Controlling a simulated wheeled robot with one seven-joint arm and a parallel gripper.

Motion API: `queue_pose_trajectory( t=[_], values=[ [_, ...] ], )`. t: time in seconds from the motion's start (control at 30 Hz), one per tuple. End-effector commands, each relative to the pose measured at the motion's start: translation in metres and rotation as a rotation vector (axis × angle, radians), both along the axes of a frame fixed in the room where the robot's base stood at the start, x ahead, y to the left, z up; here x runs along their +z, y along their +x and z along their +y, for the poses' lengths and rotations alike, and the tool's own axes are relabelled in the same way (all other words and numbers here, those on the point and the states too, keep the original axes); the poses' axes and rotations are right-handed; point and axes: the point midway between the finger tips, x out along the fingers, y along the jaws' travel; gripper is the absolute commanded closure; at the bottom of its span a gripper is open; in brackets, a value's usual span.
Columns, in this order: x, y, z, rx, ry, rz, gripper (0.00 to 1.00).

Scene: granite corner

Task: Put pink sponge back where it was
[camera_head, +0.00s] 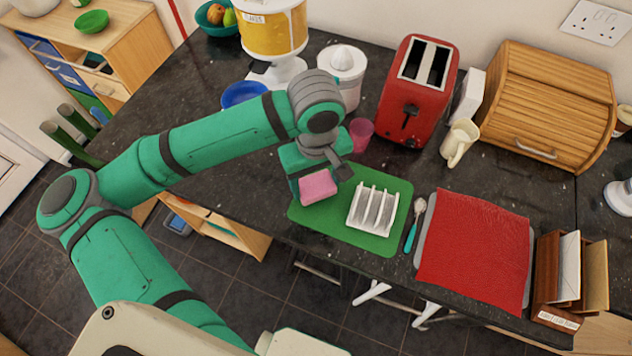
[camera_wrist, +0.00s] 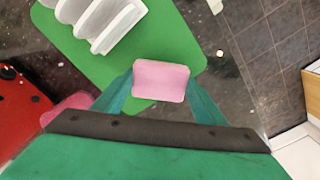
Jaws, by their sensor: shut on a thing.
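The pink sponge (camera_head: 318,186) is a small block held between the fingers of my gripper (camera_head: 314,180). In the wrist view the sponge (camera_wrist: 161,81) sits between the two teal fingertips, and my gripper (camera_wrist: 160,90) is shut on it. The sponge is over the left part of the green mat (camera_head: 371,243), left of the white toast rack (camera_head: 373,211). The wrist view also shows the green mat (camera_wrist: 75,66) and the white rack (camera_wrist: 108,22). I cannot tell whether the sponge touches the mat or is above it.
A pink cup (camera_head: 361,134) stands just behind my gripper, near the red toaster (camera_head: 419,90). A teal-handled spoon or brush (camera_head: 412,235) and a red cloth (camera_head: 474,250) lie right of the mat. The counter's front edge runs close along the mat.

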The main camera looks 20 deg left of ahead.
Motion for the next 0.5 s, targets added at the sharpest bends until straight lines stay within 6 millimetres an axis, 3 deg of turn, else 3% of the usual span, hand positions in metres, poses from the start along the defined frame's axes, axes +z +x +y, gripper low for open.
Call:
queue_pose_trajectory(
  t=[0.13,0.5],
  values=[
    [-0.0116,-0.0001,0.0002,0.0,0.0,0.0,0.6],
    [-0.0144,0.0001,0.0003,0.001,0.001,-0.001,0.6]
  ],
)
